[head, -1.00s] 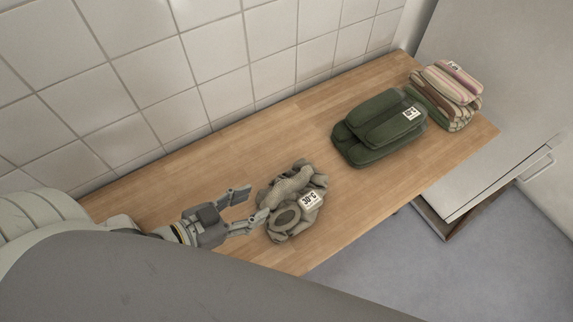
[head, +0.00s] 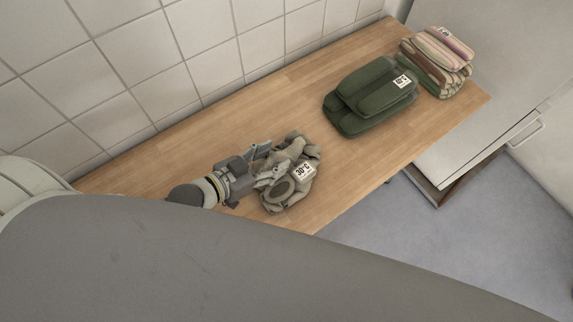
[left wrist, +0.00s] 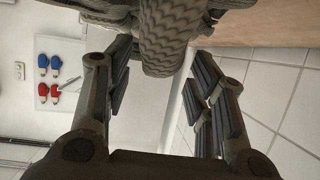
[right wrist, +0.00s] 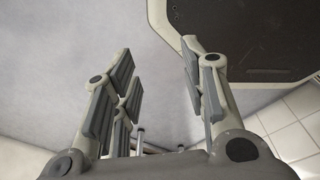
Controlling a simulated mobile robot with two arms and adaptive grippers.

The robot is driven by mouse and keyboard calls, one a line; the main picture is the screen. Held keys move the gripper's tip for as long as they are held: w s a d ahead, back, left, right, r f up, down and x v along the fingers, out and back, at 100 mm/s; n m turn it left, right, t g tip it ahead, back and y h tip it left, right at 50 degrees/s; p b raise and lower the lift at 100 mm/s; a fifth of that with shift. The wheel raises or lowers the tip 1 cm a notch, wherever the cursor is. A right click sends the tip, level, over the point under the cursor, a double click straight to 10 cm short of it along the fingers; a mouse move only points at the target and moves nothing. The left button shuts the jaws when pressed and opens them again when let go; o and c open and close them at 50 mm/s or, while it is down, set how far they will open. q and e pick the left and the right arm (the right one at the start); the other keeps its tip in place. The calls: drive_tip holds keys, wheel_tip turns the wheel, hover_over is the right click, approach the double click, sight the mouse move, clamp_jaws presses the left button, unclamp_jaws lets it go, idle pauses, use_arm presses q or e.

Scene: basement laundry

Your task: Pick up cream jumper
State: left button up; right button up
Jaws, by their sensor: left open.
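The cream jumper looks like a crumpled grey-beige knitted bundle (head: 302,184) with a white 30°C label, lying on the wooden counter (head: 222,125). My left gripper (head: 265,163) is open, with its fingers reaching over the bundle's left side in the head view. In the left wrist view, ribbed knit of the jumper (left wrist: 165,40) fills the top centre, between and beyond the open fingers (left wrist: 165,75). Whether the fingers touch it, I cannot tell. My right gripper (right wrist: 157,75) is open and empty in the right wrist view, away from the jumper.
A folded dark green pile (head: 368,100) with a label lies further right on the counter. A striped folded pile (head: 437,62) is at the far right end. A tiled wall (head: 130,60) runs along the back. Bare counter lies between the jumper and the green pile.

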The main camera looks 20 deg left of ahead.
use_arm(q)
drive_tip(key=shift+x, duration=1)
clamp_jaws()
